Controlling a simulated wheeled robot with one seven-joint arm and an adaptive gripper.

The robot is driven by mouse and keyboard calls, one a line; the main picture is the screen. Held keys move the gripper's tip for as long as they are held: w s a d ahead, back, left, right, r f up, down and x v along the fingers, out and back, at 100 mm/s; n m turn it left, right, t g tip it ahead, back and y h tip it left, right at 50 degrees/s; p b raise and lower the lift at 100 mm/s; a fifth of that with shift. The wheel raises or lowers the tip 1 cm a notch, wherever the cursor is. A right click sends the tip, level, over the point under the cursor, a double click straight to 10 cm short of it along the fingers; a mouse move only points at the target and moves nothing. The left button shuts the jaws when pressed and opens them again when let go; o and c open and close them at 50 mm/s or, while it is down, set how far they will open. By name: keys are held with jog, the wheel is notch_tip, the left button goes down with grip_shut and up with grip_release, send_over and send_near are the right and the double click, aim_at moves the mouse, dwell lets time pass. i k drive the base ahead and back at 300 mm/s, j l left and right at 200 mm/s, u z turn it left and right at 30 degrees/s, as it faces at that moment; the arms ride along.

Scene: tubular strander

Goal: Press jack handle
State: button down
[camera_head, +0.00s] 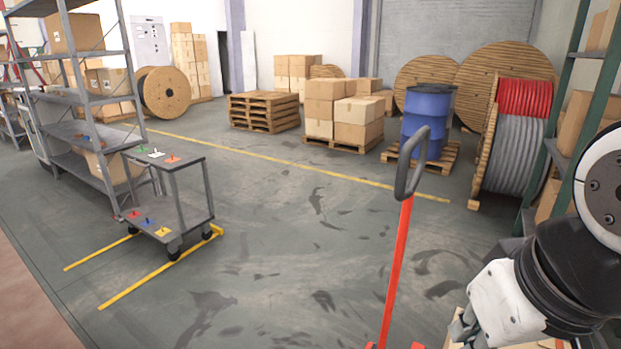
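The jack handle (411,164) is a grey loop on top of a long red bar (396,270). It stands upright with a slight tilt, right of the middle in the head view. The red base of the jack only shows at the bottom edge. My gripper (461,327) is at the lower right, below and to the right of the loop and apart from the red bar. Only a small part of its fingers shows beside the white wrist, so I cannot tell how far they are open. I see nothing held in it.
A grey cart (188,161) stands at left between yellow floor lines, beside a metal shelf (93,98). Pallets with boxes (340,134), a blue drum (425,117) and cable reels (519,112) stand behind. A green rack (569,105) is at right. The middle floor is clear.

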aim_at(423, 135)
jog(key=z, duration=1.45)
jog(key=j+z, duration=0.2)
jog(key=j, duration=0.5)
